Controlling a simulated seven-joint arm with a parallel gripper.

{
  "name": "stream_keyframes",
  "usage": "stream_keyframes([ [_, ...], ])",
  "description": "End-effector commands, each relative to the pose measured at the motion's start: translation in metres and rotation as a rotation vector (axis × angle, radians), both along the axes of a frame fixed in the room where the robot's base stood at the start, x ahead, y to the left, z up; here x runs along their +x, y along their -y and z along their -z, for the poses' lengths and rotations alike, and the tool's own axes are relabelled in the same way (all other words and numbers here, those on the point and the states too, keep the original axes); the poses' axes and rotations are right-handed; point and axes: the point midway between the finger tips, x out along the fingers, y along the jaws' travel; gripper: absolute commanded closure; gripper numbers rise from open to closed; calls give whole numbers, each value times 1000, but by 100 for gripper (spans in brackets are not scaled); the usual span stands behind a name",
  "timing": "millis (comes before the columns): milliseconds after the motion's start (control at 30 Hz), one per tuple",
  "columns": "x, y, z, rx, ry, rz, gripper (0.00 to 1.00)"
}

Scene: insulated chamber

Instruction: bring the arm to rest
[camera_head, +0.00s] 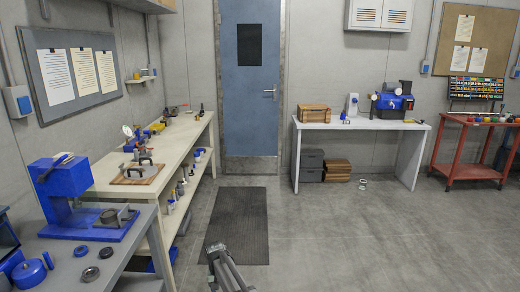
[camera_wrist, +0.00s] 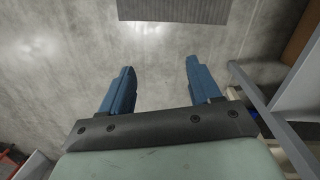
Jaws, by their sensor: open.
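My gripper (camera_wrist: 157,80) shows in the wrist view with two blue fingers spread apart and nothing between them. Bare grey floor lies beyond the fingertips. In the head view a grey metal part of my arm (camera_head: 226,272) rises at the bottom edge, over the floor just below the dark mat; the gripper fingers cannot be made out there. The dark floor mat (camera_head: 237,222) lies in front of the blue door (camera_head: 250,80), and a dark mat edge (camera_wrist: 172,10) also shows at the top of the wrist view.
A long cream bench (camera_head: 185,140) with tools runs along the left wall. A grey table (camera_head: 60,250) with a blue press (camera_head: 68,190) stands front left. A white table (camera_head: 345,124) and a red cart (camera_head: 470,123) stand at the right. The middle floor (camera_head: 330,235) is clear.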

Motion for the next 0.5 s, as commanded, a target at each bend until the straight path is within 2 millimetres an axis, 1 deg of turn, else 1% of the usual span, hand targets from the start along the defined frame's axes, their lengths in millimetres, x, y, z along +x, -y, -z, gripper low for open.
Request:
stream_keyframes([
  [33,-20,25,19,-6,-22,10,37],
  [100,-40,51,42,-12,-48,22,37],
  [167,-58,72,60,-16,-71,30,37],
  [200,-70,86,72,-19,-86,36,37],
  [267,-90,106,88,-22,-109,45,37],
  [300,-103,120,99,-24,-124,53,37],
  [367,-124,139,114,-27,-147,61,37],
  [400,-139,151,122,-27,-163,67,37],
  [467,-161,169,135,-30,-186,77,37],
  [500,-176,181,143,-30,-200,84,37],
])
